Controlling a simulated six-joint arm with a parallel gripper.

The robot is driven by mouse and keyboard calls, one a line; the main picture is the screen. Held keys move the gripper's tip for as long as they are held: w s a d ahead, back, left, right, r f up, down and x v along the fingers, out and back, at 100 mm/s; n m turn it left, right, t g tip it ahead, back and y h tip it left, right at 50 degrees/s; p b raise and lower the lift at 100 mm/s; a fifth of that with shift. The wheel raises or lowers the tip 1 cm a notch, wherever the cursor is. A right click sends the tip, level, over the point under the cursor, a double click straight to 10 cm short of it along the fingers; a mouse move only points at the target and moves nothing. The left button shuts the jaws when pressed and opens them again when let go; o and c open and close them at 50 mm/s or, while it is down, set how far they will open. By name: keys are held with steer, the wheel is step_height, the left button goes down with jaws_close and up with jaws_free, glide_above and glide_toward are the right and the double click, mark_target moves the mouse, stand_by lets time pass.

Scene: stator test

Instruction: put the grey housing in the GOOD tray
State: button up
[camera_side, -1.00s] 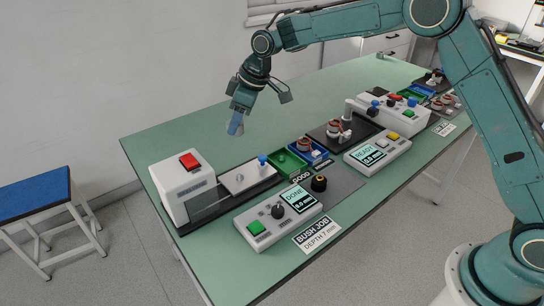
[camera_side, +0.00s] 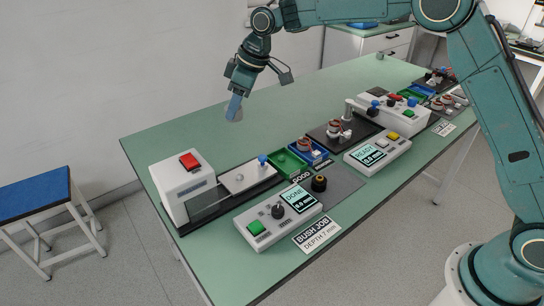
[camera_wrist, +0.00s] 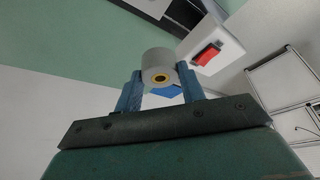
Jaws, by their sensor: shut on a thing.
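The grey housing (camera_wrist: 158,64) is a short cylinder with a brass-coloured ring and dark bore in its end face. My gripper (camera_wrist: 160,88) is shut on it, with a blue finger on each side in the wrist view. In the side view my gripper (camera_side: 234,107) hangs in the air above the back of the green table; the housing there is small and mostly hidden by the fingers. The GOOD tray (camera_side: 281,155) is a green open tray behind the GOOD label, below and to the right of my gripper. It looks empty.
A blue tray (camera_side: 325,158) with a part in it stands right of the GOOD tray. A white press with a red button (camera_side: 190,160) and a plate with a blue knob (camera_side: 262,159) stand left. A DONE control box (camera_side: 278,217) is in front. The back table is clear.

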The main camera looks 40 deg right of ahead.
steer(key=shift+d, duration=0.1)
glide_above(280, 156)
steer(key=s, duration=0.1)
step_height(280, 156, down, 14)
steer(key=shift+d, duration=0.35)
steer(key=shift+f, duration=0.15)
steer(key=shift+f, duration=2.2)
steer(key=shift+f, duration=1.4)
steer(key=o, duration=1.1)
